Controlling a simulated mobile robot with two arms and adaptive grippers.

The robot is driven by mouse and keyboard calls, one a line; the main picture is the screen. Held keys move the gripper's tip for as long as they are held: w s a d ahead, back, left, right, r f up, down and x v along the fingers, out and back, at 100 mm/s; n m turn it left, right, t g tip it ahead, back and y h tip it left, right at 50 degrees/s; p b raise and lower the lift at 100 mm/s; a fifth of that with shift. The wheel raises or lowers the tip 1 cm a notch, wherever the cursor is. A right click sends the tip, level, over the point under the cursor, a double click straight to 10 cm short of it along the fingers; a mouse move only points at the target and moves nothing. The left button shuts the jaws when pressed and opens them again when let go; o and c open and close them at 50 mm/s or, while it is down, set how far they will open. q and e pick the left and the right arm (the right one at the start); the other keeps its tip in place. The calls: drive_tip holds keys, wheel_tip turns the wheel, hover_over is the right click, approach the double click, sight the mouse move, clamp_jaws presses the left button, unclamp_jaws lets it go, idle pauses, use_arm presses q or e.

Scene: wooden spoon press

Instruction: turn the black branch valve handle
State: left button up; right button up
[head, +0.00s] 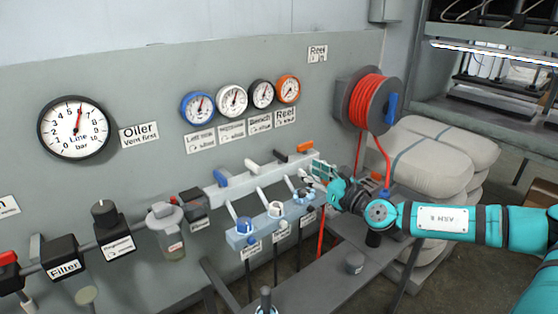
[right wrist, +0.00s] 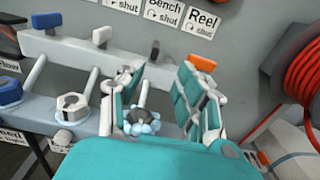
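The black branch valve handle (head: 280,156) sits on the pale manifold bar, between the white handle (head: 251,166) and the orange handle (head: 305,147). In the right wrist view the black handle (right wrist: 155,50) shows beyond and between my fingers. My right gripper (head: 315,172) is in front of the manifold's right end, close to the orange handle. In the right wrist view the right gripper (right wrist: 158,80) is open, its two fingers apart with nothing held, and the black handle is not touched. My left gripper is not in view.
A blue handle (head: 220,178) is left of the white one. Regulators with blue and white knobs (head: 245,226) sit below on sloping pipes. A red hose reel (head: 370,100) is mounted at right, near stacked sacks (head: 420,165). A grey bench (head: 325,285) lies below.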

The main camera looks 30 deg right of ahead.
drive_tip(key=p, duration=0.3)
approach(274, 150)
drive_tip(key=shift+w+d+r, duration=0.1)
drive_tip(key=shift+w+d, duration=0.1)
drive_tip(key=shift+w, duration=0.3)
drive_tip(key=shift+w+d, duration=0.15)
drive_tip(key=shift+w, duration=0.4)
drive_tip(key=shift+y, duration=0.3)
drive_tip(key=w, duration=0.2)
drive_tip(key=w+p, duration=0.1)
drive_tip(key=w, duration=0.3)
drive_tip(key=shift+a+f, duration=0.25)
drive_tip(key=shift+f, duration=0.1)
drive_tip(key=shift+s, duration=0.1)
clamp_jaws()
